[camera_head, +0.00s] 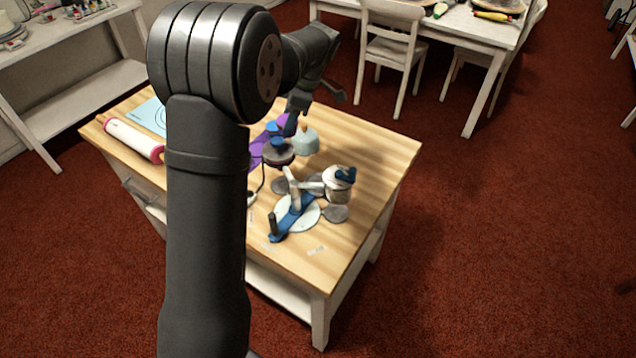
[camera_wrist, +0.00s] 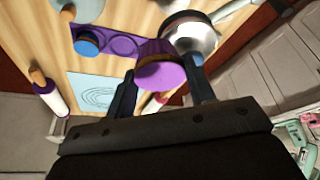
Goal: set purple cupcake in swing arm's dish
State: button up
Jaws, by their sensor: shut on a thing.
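The purple cupcake (camera_wrist: 160,72) is between my gripper's fingers (camera_wrist: 162,88) in the wrist view, purple top toward the camera. My gripper is shut on it. In the head view my gripper (camera_head: 293,118) is over the far part of the wooden table, partly hidden by my arm. A purple patch there may be the cupcake or the tray. The turntable device, with a blue arm (camera_head: 291,216) over a white disc (camera_head: 306,218), stands on the near right part of the table. Grey round dishes surround it; I cannot tell which is the swing arm's dish.
A purple tray (camera_wrist: 104,42) holds a blue cupcake (camera_wrist: 87,43) and has empty wells. A metal pan (camera_wrist: 190,36) with a handle is close by.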

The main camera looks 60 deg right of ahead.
jog(key=s+f+n+g+y, duration=0.1)
jog(key=s+f+n, duration=0.3)
jog(key=s, duration=0.5)
jog(key=f, duration=1)
jog(key=shift+w+d+f, duration=0.1)
jog(key=shift+d, duration=0.1)
jog(key=shift+f, duration=0.15)
jog(key=o, duration=1)
jog(key=v, duration=1.2)
